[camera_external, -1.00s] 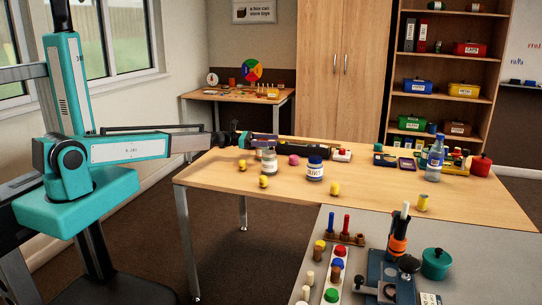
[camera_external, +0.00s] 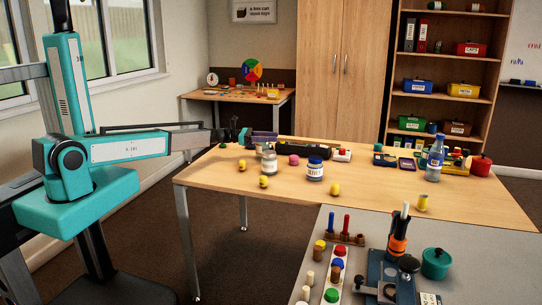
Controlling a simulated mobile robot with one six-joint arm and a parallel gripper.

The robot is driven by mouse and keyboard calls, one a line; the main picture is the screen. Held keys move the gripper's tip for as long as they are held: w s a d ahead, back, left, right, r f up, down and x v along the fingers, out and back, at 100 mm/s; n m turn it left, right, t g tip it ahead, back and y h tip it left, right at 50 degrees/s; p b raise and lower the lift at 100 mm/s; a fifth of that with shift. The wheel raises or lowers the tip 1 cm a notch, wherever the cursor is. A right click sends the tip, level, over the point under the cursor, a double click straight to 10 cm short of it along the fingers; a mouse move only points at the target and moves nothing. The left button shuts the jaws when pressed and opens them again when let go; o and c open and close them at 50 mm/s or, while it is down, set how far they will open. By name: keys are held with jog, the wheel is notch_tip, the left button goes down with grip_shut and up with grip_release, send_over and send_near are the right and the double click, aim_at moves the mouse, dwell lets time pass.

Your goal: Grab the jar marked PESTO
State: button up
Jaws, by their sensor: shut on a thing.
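My gripper (camera_external: 244,138) is small and dark at the end of my arm, over the table's far left part. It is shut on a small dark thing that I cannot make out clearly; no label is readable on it. A clear glass jar (camera_external: 269,163) with a greyish top stands just right of and below the gripper in the picture. A blue-lidded jar (camera_external: 315,170) with a blue and white label stands farther right, apart from the gripper. I cannot read the word PESTO on any jar.
The wooden table (camera_external: 380,192) also bears several small yellow things (camera_external: 264,181), a pink ball (camera_external: 294,159) and a long black object (camera_external: 315,145). A clear bottle (camera_external: 435,160) and a red pot (camera_external: 481,166) stand at the right. The table's middle front is mostly clear.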

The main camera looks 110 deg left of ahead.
notch_tip(320, 180, up, 8)
jog(key=shift+r, duration=0.2)
